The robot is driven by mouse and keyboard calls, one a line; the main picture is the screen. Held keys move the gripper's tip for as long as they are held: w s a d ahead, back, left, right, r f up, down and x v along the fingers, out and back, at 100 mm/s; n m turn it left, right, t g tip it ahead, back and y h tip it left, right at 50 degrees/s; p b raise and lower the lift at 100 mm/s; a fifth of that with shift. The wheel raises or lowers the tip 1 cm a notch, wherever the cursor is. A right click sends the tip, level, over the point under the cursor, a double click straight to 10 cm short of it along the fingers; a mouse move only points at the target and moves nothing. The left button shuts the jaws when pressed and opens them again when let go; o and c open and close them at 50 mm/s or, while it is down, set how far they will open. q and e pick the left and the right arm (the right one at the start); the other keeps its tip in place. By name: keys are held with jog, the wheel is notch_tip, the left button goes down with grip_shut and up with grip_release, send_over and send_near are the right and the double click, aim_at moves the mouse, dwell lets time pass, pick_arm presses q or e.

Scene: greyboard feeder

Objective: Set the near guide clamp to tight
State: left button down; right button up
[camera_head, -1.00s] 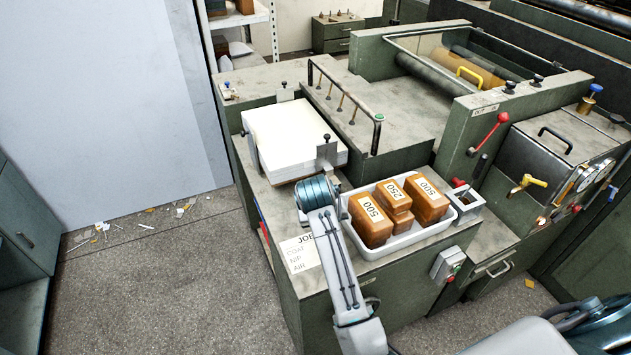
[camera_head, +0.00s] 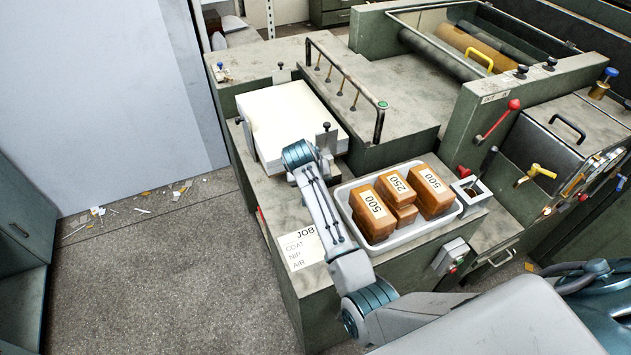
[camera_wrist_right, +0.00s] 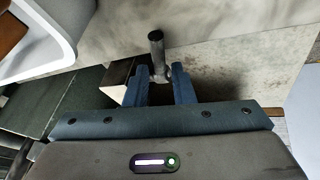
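The near guide (camera_head: 326,141), an upright metal plate with a black knob on top, stands at the near corner of the white sheet stack (camera_head: 290,118) in the head view. My right wrist is just left of it, hiding the guide's lower part and my fingers. In the right wrist view my right gripper (camera_wrist_right: 163,85) is open, with a gap between its blue fingers. A short dark cylindrical handle (camera_wrist_right: 156,46), apparently the clamp's, stands at the gap, its lower end between the fingertips. I cannot tell whether they touch it. My left gripper is not in view.
A white tray (camera_head: 376,247) with brown blocks marked 500 and 250 lies right of my forearm; its rim (camera_wrist_right: 62,25) shows close by in the wrist view. A job card (camera_head: 301,247) lies on the near bench.

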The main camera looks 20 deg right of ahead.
jog(key=shift+d+f, duration=0.15)
jog(key=shift+f, duration=0.25)
jog(key=shift+w+f, duration=0.1)
grip_shut()
jog(key=g+p, duration=0.1)
jog(key=r+p, duration=0.1)
jog(key=p, duration=0.1)
jog(key=shift+w+r+g, duration=0.1)
jog(key=shift+w+g, duration=0.2)
jog(key=shift+g, duration=0.1)
jog(key=shift+w+n+g+p, duration=0.15)
jog(key=shift+n+g+p, duration=0.15)
jog(key=shift+g+p, duration=0.35)
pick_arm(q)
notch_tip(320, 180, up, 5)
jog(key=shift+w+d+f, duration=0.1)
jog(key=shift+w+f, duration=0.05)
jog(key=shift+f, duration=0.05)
pick_arm(e)
jog(key=shift+w+g, duration=0.15)
jog(key=shift+g, duration=0.3)
grip_release()
